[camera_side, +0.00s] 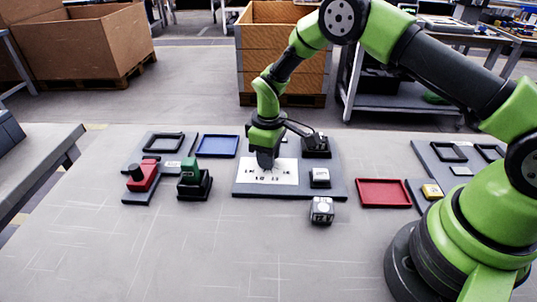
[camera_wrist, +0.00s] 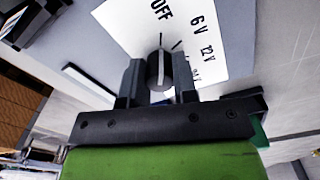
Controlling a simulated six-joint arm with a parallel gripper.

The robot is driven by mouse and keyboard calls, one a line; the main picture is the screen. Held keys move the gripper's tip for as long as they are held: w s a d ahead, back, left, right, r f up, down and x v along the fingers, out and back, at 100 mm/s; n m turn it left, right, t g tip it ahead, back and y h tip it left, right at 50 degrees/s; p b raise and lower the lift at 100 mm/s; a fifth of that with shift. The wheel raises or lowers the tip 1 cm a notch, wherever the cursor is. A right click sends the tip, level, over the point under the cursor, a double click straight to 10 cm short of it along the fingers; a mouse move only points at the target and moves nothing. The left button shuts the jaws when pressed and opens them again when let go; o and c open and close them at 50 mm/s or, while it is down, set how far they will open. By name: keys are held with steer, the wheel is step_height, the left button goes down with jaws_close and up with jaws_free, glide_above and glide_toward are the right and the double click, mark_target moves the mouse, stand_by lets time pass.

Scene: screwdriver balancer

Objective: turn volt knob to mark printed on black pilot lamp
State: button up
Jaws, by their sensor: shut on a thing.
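The volt knob (camera_wrist: 160,72) is a small dark round knob with a pale pointer line, on a white dial plate (camera_wrist: 207,25) in the wrist view. The plate is printed OFF, 6 V, 12 V and a further, partly hidden mark. My gripper (camera_wrist: 160,80) is shut on the knob, one finger on each side. In the side view my gripper (camera_side: 265,162) points down at the white plate (camera_side: 285,180) and hides the knob. A small dark block with a white round top (camera_side: 322,209), seemingly the pilot lamp, stands in front of the panel; its small print looks like 12 V.
The grey panel (camera_side: 240,191) also carries a black-and-white block (camera_side: 320,178) and a black fixture (camera_side: 316,146). A blue tray (camera_side: 218,146), a green-topped block (camera_side: 190,170) and a red block (camera_side: 146,174) are left. A red tray (camera_side: 383,193) is right. The front table is clear.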

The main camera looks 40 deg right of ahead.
steer(key=m, duration=0.3)
steer(key=shift+m, duration=2.1)
steer(key=o, duration=0.9)
step_height(320, 180, up, 10)
steer(key=shift+f, duration=0.1)
